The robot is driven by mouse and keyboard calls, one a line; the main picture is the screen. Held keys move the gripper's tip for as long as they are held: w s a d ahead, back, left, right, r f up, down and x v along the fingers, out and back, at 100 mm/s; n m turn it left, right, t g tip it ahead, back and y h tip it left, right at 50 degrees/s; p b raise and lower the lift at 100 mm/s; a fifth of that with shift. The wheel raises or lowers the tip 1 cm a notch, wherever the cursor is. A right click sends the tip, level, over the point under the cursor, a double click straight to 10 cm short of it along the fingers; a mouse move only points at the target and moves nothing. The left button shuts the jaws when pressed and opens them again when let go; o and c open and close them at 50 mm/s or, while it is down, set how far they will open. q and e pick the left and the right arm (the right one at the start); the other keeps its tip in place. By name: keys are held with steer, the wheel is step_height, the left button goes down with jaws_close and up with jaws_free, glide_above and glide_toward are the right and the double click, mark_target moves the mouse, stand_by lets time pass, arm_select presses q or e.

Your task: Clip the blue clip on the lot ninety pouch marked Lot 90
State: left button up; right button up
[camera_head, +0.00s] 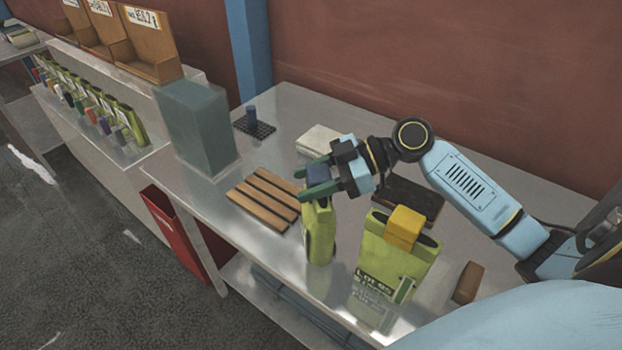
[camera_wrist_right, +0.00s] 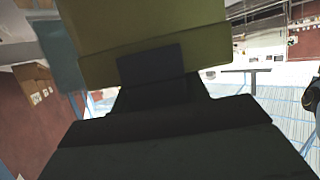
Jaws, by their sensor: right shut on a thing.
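My right gripper (camera_head: 318,184) is shut on the blue clip (camera_head: 317,174) at the top of a yellow-green pouch (camera_head: 319,235). This pouch stands upright on the metal table, turned nearly edge-on, and its label cannot be read. In the right wrist view the clip (camera_wrist_right: 150,63) looks dark and overlaps the pouch (camera_wrist_right: 150,25); I cannot tell whether it grips the pouch's edge. A second green pouch (camera_head: 390,262), whose printed mark looks like "Lot 05", stands to the right with a yellow clip (camera_head: 404,227) on its top. My left gripper is out of view.
A wooden slatted rack (camera_head: 265,196) lies left of the held clip. A grey box (camera_head: 196,125) and a blue cylinder on a black mat (camera_head: 262,129) stand farther back. A dark tray (camera_head: 412,196) and brown block (camera_head: 467,282) are at right. Several clipped pouches line the left shelf (camera_head: 140,153).

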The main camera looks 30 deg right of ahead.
steer(key=o, duration=1)
steer(key=shift+o, duration=0.2)
